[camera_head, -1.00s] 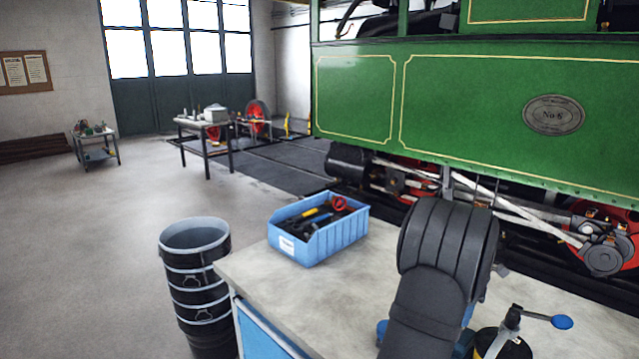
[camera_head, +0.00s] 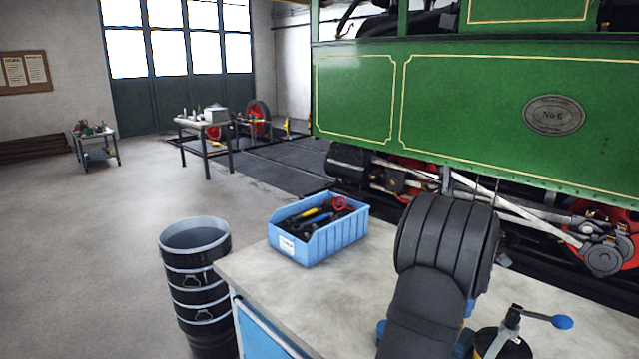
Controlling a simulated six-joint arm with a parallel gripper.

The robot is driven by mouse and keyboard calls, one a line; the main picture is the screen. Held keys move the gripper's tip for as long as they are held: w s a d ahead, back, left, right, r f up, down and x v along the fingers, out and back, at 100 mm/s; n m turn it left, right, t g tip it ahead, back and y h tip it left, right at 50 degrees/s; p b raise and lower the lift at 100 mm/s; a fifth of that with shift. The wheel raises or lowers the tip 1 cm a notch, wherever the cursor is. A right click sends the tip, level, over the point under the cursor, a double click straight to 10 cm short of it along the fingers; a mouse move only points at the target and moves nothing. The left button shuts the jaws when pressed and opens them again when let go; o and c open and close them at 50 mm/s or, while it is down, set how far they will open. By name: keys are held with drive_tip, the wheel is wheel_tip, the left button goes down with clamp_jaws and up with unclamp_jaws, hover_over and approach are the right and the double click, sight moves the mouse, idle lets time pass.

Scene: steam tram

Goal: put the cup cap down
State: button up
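I cannot make out the cup cap in the head view. My dark, ribbed arm covers part of the workbench at the lower right. My gripper does not show, so I cannot see whether it holds anything. The grey workbench (camera_head: 275,292) has a bare top to the left of my arm.
A blue bin (camera_head: 338,238) of tools stands at the bench's back left. A black can with a blue-tipped lever (camera_head: 540,318) is at the lower right. Stacked black buckets (camera_head: 195,275) stand left of the bench. A green tram (camera_head: 470,110) is behind.

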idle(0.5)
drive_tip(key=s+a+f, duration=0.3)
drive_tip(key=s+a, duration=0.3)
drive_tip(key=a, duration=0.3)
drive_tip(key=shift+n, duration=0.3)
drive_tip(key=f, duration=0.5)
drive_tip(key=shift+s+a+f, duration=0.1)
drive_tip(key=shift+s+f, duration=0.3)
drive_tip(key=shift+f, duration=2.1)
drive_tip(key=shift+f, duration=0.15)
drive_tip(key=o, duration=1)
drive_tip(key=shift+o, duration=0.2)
